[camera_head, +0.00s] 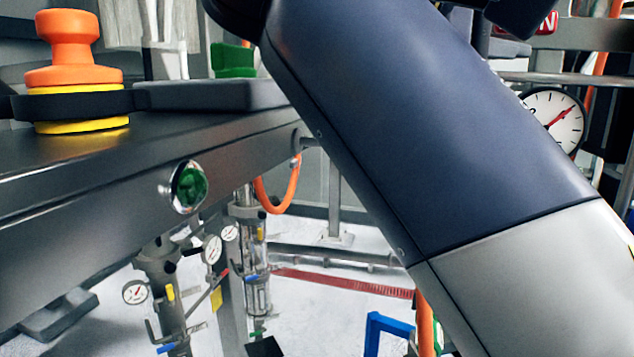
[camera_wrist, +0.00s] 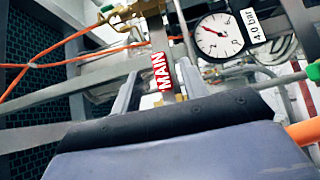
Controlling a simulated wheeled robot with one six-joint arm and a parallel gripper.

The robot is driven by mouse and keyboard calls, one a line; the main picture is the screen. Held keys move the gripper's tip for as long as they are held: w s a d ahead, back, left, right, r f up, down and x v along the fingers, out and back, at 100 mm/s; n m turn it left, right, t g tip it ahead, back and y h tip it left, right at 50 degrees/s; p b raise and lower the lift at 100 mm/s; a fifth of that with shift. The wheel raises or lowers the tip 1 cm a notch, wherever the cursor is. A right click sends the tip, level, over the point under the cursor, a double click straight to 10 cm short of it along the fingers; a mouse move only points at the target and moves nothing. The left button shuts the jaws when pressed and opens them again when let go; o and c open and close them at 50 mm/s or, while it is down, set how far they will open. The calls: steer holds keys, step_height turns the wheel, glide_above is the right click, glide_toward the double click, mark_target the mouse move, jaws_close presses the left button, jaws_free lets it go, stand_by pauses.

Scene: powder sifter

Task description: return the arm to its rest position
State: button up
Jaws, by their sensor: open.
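My gripper (camera_wrist: 157,78) shows in the wrist view, above the dark blue-grey housing. Its two grey fingers stand apart, with nothing held between them. Behind them is a red label reading MAIN (camera_wrist: 160,71). A round white gauge (camera_wrist: 219,35) with a red needle is beyond, up and to the right. In the head view my arm runs from the top middle down to the lower right and hides much of the scene behind it. The gripper's fingers cannot be made out there.
An orange knob (camera_head: 68,45) on a yellow ring stands on a dark metal frame (camera_head: 90,180) at left. A green button (camera_head: 190,186) is on the frame's side. A gauge (camera_head: 553,117) and metal pipes are behind my arm. White floor (camera_head: 330,315) shows below.

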mark_target(547, 35)
steer(key=shift+x, duration=3.25)
steer(key=shift+r, duration=0.1)
steer(key=shift+a, duration=0.15)
steer(key=v, duration=1)
steer(key=x, duration=1)
steer(key=shift+d, duration=0.2)
steer(key=shift+a+r+n+t+h+b, duration=0.1)
steer(key=shift+r+n+t+h+b, duration=0.3)
steer(key=shift+r+n+h, duration=0.4)
steer(key=shift+f, duration=0.15)
